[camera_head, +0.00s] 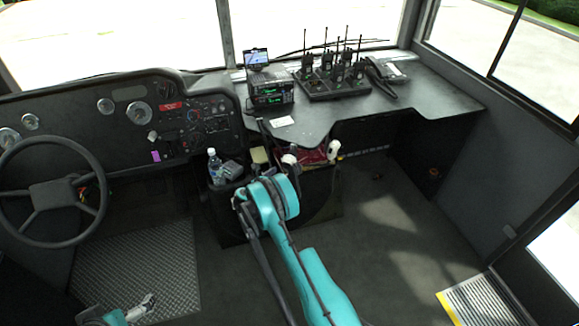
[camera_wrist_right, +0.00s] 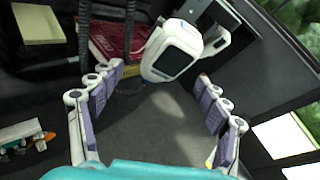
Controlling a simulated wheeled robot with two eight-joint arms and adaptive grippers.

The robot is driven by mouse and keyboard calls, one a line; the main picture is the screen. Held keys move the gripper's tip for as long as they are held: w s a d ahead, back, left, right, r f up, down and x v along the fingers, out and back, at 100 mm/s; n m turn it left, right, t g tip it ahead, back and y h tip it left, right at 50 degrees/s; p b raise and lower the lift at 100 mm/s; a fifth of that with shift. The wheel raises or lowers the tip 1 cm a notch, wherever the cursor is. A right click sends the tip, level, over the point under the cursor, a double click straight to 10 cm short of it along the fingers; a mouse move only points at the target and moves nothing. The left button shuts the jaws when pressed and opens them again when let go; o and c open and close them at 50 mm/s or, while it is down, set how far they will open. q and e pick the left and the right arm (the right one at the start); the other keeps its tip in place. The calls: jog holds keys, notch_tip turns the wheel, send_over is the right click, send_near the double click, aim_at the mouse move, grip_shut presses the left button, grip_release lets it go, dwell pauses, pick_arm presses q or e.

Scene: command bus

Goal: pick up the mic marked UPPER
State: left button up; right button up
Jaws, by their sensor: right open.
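The mic marked UPPER cannot be told apart for certain, and no such marking is readable. A white-framed piece with a dark face (camera_wrist_right: 172,52) shows just beyond my right fingertips in the right wrist view; I cannot tell whether it is a mic. Two dark cords (camera_wrist_right: 130,22) hang left of it. A stack of two radios (camera_head: 270,88) stands on the console. My right gripper (camera_wrist_right: 160,78) is open, its fingers wide apart with nothing gripped; in the head view it (camera_head: 291,160) is partly hidden by my wrist. My left gripper (camera_head: 142,307) is low at the left, its jaws unclear.
Several handheld radios (camera_head: 335,75) stand in a charger, with a desk phone (camera_head: 387,72) beside them. Below the console are a water bottle (camera_head: 213,164), a yellow pad (camera_head: 259,155) and a red item (camera_head: 313,155). A steering wheel (camera_head: 52,192) is at left. The right floor is clear.

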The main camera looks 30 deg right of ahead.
aim_at(287, 168)
jog(key=x, duration=0.2)
jog(key=b+x, duration=0.1)
jog(key=shift+d+f, duration=0.3)
jog(key=shift+d, duration=0.1)
jog(key=shift+r, duration=0.15)
jog(key=c, duration=1.2)
jog(key=shift+s+a+r, duration=0.1)
jog(key=shift+a+r, duration=0.15)
jog(key=shift+r, duration=0.1)
jog(key=shift+c, duration=0.5)
notch_tip(287, 168, up, 7)
jog(key=p, duration=0.4)
jog(key=shift+s+a+f, duration=0.1)
jog(key=shift+a+f, duration=0.05)
jog(key=s+a+p, duration=0.1)
jog(key=s+a, duration=0.2)
jog(key=a, duration=0.2)
jog(key=s+a+p, duration=0.1)
jog(key=s+a, duration=0.2)
jog(key=a, duration=0.3)
jog(key=s+a+p, duration=0.1)
jog(key=s+a, duration=0.3)
jog(key=a, duration=0.1)
jog(key=shift+a+f+p, duration=0.15)
jog(key=shift+f+p, duration=0.05)
jog(key=shift+p, duration=0.15)
